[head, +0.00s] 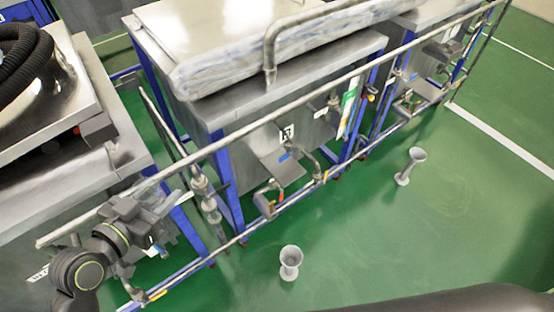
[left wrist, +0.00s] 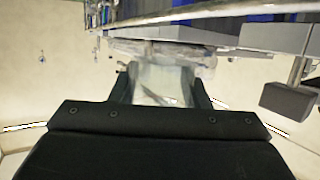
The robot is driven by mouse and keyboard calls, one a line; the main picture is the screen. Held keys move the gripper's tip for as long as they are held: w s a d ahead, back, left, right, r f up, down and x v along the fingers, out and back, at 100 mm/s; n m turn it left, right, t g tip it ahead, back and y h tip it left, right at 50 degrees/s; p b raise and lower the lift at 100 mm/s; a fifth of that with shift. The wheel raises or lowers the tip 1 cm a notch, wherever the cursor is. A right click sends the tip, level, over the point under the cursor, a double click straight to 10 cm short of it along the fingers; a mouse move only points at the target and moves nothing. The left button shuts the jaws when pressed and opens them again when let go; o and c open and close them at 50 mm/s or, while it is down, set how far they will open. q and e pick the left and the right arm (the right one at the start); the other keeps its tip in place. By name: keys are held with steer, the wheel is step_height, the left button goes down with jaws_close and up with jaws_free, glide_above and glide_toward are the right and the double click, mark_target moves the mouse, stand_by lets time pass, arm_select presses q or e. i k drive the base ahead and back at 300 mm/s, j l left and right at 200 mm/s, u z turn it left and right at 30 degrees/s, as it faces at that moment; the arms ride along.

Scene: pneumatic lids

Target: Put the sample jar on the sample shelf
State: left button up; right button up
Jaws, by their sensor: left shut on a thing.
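My left gripper (head: 158,232) is at the lower left in the head view, close to the metal rail and the leftmost tank. In the left wrist view, its two dark fingers (left wrist: 161,92) are shut on a pale, see-through sample jar (left wrist: 160,80). The jar is blurred, and in the head view I cannot make it out clearly against the arm and pipes. A small grey metal plate (head: 282,165) juts out below the middle tank; I cannot tell whether it is the sample shelf. My right gripper is not in view.
A long rail (head: 240,137) runs in front of the tanks. The middle tank (head: 255,100) stands on blue legs, with valves and pipes in front. Two grey flared stands (head: 290,262) (head: 410,167) are on the green floor (head: 365,240), which is otherwise mostly clear.

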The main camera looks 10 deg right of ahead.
mark_target(286, 170)
steer(key=i+l, duration=0.1)
steer(key=l, duration=0.85)
steer(key=i+l, duration=0.15)
steer(key=l, duration=0.35)
steer(key=i+l, duration=0.1)
steer(key=l, duration=0.4)
steer(key=i+l, duration=0.1)
steer(key=l, duration=0.35)
